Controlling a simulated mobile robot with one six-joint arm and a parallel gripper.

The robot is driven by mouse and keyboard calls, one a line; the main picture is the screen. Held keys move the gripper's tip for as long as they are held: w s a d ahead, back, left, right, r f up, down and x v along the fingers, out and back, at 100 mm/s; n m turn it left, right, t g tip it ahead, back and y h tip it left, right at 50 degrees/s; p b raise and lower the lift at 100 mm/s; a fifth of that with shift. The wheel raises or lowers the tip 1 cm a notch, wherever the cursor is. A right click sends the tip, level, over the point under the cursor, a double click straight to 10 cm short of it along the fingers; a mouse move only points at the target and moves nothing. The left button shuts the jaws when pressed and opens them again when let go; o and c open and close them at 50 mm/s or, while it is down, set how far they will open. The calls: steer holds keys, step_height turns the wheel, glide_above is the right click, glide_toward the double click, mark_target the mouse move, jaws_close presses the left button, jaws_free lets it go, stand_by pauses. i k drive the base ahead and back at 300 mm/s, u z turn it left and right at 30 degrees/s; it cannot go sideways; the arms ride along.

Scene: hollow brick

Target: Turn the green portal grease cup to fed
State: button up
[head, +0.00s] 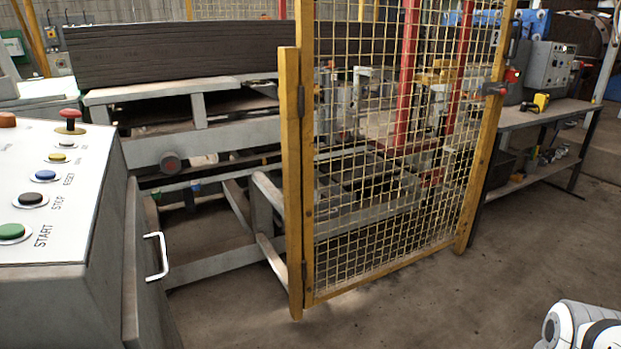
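I cannot make out a green grease cup in the head view. Red uprights, which may belong to the portal, stand behind a yellow mesh gate (400,160). The machinery among them is partly hidden by the mesh and too small to read. The gate looks closed, with a red-and-black latch part (492,89) on its right post. A white and black part of my arm shows at the bottom right corner. My gripper is not in view.
A control console (70,200) with several buttons and a white handle stands at the left. Dark stacked slabs (170,52) lie on a grey frame behind it. A workbench (535,112) with a grey box stands at the right. Open floor (420,310) lies before the gate.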

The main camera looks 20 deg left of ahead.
mark_target(155, 194)
steer(key=z, duration=0.05)
steer(key=i, duration=1.95)
steer(key=u, duration=2.5)
steer(key=i, duration=1)
steer(key=z, duration=0.05)
